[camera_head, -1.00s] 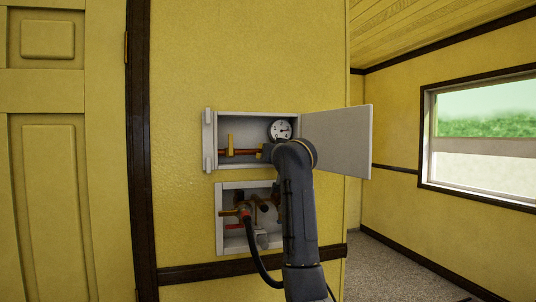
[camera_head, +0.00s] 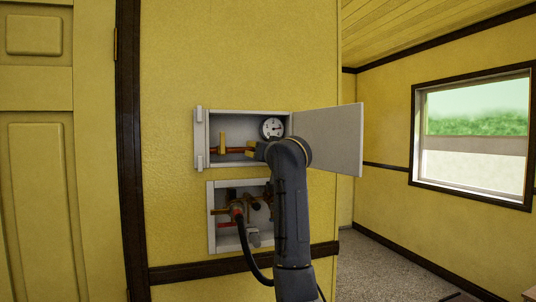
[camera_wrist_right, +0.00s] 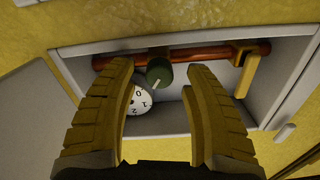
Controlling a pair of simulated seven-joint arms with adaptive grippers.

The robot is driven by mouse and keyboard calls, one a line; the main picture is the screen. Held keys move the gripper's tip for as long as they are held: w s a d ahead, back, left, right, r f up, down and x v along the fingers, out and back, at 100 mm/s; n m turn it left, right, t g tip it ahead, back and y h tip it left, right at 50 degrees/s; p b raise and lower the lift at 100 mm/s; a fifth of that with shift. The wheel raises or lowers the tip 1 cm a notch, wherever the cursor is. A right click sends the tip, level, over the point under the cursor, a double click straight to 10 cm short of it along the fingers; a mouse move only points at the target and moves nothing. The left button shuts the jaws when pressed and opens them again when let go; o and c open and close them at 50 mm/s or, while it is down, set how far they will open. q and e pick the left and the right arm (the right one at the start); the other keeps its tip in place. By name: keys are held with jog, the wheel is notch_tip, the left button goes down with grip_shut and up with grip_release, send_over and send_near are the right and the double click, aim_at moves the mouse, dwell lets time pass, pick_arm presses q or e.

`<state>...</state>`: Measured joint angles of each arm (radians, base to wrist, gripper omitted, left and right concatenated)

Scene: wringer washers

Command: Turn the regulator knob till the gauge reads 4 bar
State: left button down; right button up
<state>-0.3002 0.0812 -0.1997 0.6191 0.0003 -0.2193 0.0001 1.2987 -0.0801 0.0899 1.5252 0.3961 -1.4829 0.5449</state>
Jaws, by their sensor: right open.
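The pressure gauge (camera_head: 271,128) is a white round dial in the upper wall cabinet (camera_head: 202,140). Its needle points roughly right in the head view, but the figures are too small to read. In the wrist view the gauge (camera_wrist_right: 140,99) is partly covered by a finger. The regulator knob (camera_wrist_right: 158,73) is dark green with a white mark and sits on a copper pipe. The knob is hidden in the head view. My right gripper (camera_wrist_right: 159,70) is open, its yellow ribbed fingers on either side of the knob; I cannot tell whether they touch it. My left gripper is not in view.
A yellow valve lever (camera_wrist_right: 247,72) stands on the same pipe beside my right gripper. The cabinet door (camera_head: 328,138) hangs open to the right.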

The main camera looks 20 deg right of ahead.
jog(key=s, duration=1)
jog(key=shift+s, duration=0.25)
jog(key=shift+d, duration=0.1)
